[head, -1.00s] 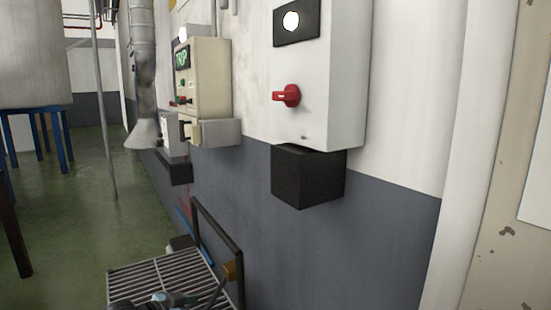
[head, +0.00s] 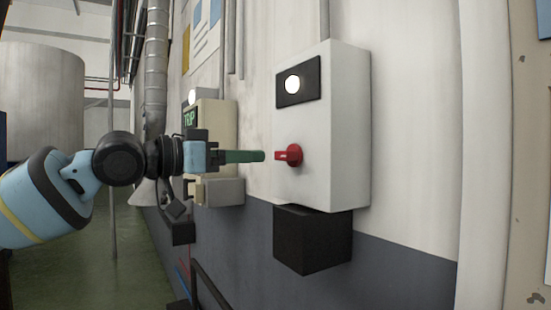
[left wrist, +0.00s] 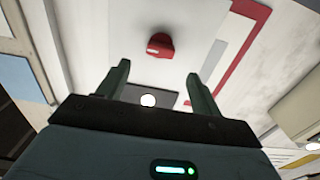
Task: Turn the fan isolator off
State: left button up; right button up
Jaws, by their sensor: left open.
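The fan isolator is a light grey wall box (head: 334,115) with a red rotary handle (head: 290,155) on its front. A lit white lamp (head: 292,84) sits in a black panel above the handle. My left gripper (head: 262,156) is just left of the red handle in the head view, its green fingers pointing at it. In the left wrist view the two fingers (left wrist: 157,72) are apart and empty. The red handle (left wrist: 160,45) shows beyond the fingertips, between them. I see no contact. My right gripper is in neither view.
A cream control box (head: 222,125) with a green "TRIP" display is on the wall behind my left gripper. A black box (head: 312,240) is under the isolator. A pipe (head: 156,70) runs up the wall, and a large tank (head: 42,100) stands at far left.

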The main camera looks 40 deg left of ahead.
aim_at(280, 156)
pick_arm(q)
jog(key=x, duration=0.6)
jog(key=shift+w+f, duration=0.1)
jog(key=shift+x, duration=0.8)
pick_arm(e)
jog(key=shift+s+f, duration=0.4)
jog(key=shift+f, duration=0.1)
pick_arm(q)
jog(key=shift+a, duration=0.1)
jog(key=c, duration=1)
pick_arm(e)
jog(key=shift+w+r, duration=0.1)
